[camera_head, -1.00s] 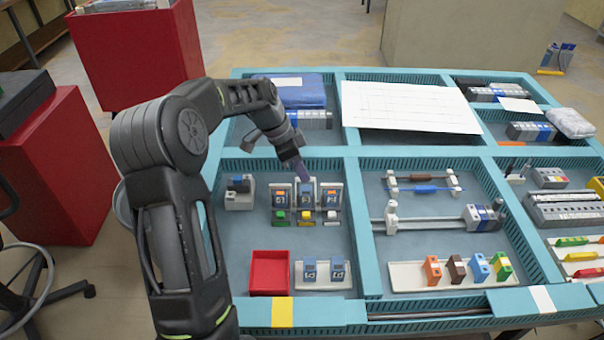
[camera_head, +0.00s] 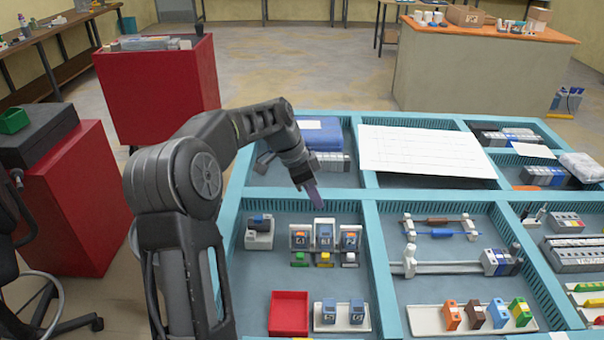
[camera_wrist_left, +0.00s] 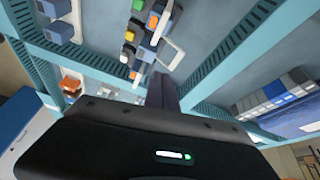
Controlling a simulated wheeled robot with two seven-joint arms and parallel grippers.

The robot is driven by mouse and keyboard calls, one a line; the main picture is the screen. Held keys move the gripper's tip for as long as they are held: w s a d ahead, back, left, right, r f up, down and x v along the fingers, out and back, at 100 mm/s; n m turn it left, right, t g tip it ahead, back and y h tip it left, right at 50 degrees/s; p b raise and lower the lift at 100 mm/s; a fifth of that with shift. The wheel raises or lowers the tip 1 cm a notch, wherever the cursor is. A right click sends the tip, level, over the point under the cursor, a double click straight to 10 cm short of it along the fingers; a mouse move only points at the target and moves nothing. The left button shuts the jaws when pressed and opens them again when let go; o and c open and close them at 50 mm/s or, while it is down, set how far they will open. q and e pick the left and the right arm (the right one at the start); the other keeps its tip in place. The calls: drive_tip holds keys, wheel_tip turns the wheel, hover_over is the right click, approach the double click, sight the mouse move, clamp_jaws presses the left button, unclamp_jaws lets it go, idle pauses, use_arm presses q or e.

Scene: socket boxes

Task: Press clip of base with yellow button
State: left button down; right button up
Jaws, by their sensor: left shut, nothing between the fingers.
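The left base has a green button (camera_head: 299,259) and the right base a white button (camera_head: 349,259). My left gripper (camera_head: 315,198) is shut and empty, its purple fingers pointing down just behind and above the middle base's top. The fingers also show in the left wrist view (camera_wrist_left: 162,92), with the yellow button (camera_wrist_left: 129,35) beyond them. Contact with the clip cannot be made out. My right gripper is out of view.
A grey-white holder (camera_head: 259,233) stands left of the bases. A red bin (camera_head: 289,314) and a white tray with two blue blocks (camera_head: 342,313) lie in front. Teal divider walls (camera_head: 373,262) bound the compartment. A white sheet (camera_head: 426,151) covers the compartment behind right.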

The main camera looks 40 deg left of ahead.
use_arm(q)
drive_tip(key=w+a+r, duration=0.1)
drive_tip(key=a+r, duration=0.2)
drive_tip(key=r, duration=0.2)
drive_tip(key=shift+w+a, duration=0.35)
